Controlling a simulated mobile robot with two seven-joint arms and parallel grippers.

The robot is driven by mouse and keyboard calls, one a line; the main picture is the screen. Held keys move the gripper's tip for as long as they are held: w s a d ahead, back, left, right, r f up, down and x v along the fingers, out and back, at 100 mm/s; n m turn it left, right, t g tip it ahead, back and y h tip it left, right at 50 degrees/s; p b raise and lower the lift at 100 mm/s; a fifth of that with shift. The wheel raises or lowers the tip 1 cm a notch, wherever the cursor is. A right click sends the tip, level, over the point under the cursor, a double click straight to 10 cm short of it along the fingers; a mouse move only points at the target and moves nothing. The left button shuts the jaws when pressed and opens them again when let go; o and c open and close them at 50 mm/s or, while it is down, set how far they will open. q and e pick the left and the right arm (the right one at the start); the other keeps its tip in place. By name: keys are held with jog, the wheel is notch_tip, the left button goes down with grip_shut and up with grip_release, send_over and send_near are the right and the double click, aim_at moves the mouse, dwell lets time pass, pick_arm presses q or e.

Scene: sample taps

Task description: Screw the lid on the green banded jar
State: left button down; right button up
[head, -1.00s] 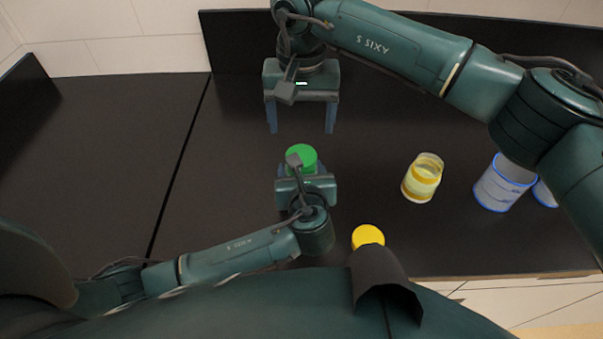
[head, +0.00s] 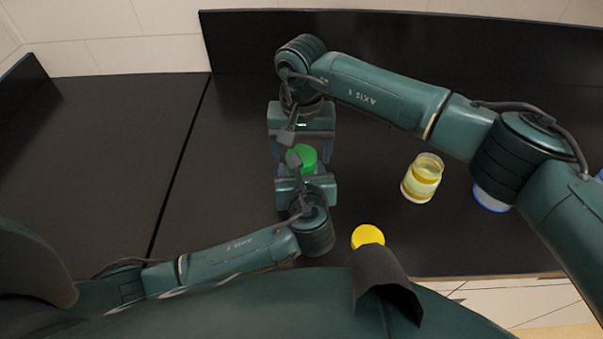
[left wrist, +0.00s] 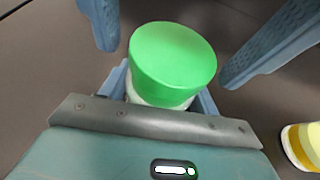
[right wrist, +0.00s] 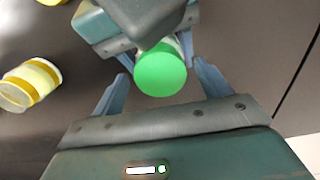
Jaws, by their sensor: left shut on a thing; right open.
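The green lid (head: 306,157) sits on top of a pale jar (left wrist: 146,97) whose body is mostly hidden by the lid and my left gripper; its band is not visible. My left gripper (left wrist: 165,92) is shut on this jar from the near side, below the lid. My right gripper (right wrist: 160,88) is open, coming from the far side, with one finger on each side of the lid and visible gaps between. The lid also shows in the right wrist view (right wrist: 160,70) and looks level on the jar.
A yellow-banded jar (head: 422,179) stands on the dark counter (head: 235,130) to the right. A yellow lid (head: 367,236) lies near the front edge. A blue-banded jar (head: 489,199) is mostly hidden behind my right arm. The counter's left side is clear.

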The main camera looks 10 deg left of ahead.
jog(key=c, duration=1.1)
jog(key=m, duration=0.6)
jog(key=shift+m, duration=0.3)
jog(key=o, duration=1.1)
jog(key=shift+r, duration=2.25)
